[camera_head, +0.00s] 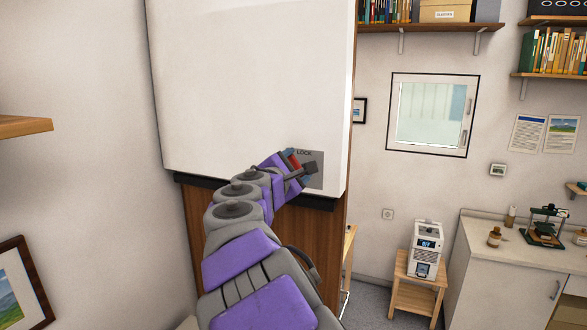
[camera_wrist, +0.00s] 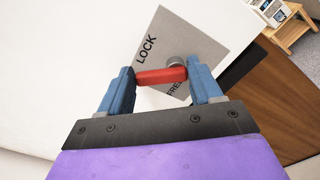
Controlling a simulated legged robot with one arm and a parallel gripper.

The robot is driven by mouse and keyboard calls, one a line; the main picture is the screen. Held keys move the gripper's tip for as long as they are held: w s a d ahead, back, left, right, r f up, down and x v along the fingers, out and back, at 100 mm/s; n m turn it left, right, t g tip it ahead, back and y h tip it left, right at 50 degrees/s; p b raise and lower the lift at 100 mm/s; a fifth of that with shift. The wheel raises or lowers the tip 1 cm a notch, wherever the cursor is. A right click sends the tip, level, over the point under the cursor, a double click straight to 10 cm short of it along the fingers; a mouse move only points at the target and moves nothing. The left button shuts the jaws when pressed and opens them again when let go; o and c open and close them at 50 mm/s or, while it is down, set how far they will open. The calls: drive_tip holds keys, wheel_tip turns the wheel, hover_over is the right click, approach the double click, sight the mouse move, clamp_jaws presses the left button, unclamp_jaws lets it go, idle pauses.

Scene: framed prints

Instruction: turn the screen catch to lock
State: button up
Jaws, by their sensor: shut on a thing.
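The screen catch is a red bar handle (camera_wrist: 162,76) on a round grey pivot (camera_wrist: 178,61), mounted on a grey plate (camera_wrist: 190,40) marked LOCK and FREE. In the wrist view my gripper (camera_wrist: 165,82) has one blue finger at each end of the red bar, shut on it. The bar lies across the picture between the two words, and FREE is partly covered by it. In the head view the grey plate (camera_head: 317,180) sits at the lower right corner of the white screen (camera_head: 250,80). My arm and gripper (camera_head: 295,165) hide most of the catch there.
A brown wooden panel (camera_head: 215,245) stands below the screen. A small wooden stand (camera_head: 420,293) carries a white device (camera_head: 426,248). A white counter (camera_head: 480,240) stands at the right. A wooden shelf end (camera_head: 25,125) and a framed print (camera_head: 20,285) are at the left.

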drive_tip(key=shift+f, duration=0.15)
drive_tip(key=shift+c, duration=0.5)
drive_tip(key=shift+m+b, duration=0.3)
drive_tip(key=shift+b, duration=0.05)
drive_tip(key=m+b, duration=0.2)
drive_tip(key=shift+d+f+m, duration=0.15)
drive_tip(key=shift+d+m, duration=0.1)
drive_tip(key=shift+m, duration=0.15)
drive_tip(key=m+b, duration=0.4)
drive_tip(key=shift+s+d+f, duration=0.1)
drive_tip(key=shift+s+d, duration=0.05)
drive_tip(key=shift+d, duration=0.15)
drive_tip(key=shift+m, duration=0.3)
drive_tip(key=o, duration=0.7)
drive_tip(key=shift+c, duration=0.2)
drive_tip(key=o, duration=0.4)
drive_tip(key=shift+a, duration=0.15)
drive_tip(key=shift+r, duration=0.2)
drive_tip(key=shift+s, duration=0.15)
